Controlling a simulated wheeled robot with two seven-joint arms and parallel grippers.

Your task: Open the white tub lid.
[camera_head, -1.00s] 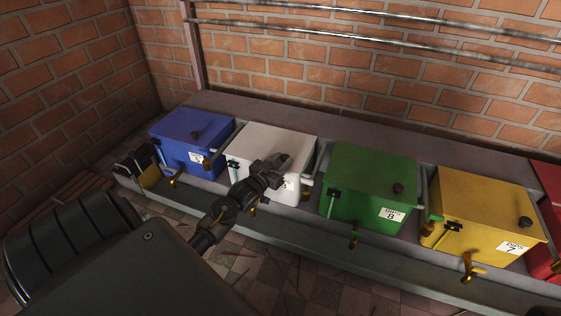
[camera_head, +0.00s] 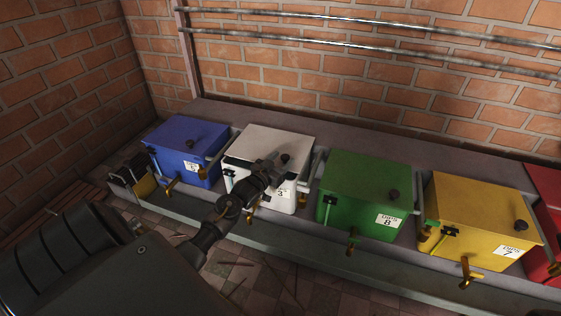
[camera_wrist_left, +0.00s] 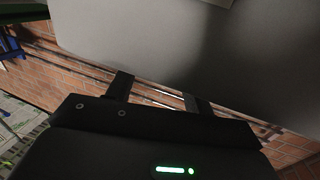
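The white tub (camera_head: 239,181) stands between the blue and green tubs. A label with a 3 is on the front. A pale grey surface (camera_wrist_left: 170,40), apparently the tub, fills the top there. My right gripper is not in view.
A blue tub (camera_head: 186,136) stands to the left; green (camera_head: 362,180), yellow (camera_head: 478,200) and red (camera_head: 549,190) tubs stand to the right. All sit on a grey ledge (camera_head: 420,140) before a brick wall. Brass taps and small side fittings stick out in front.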

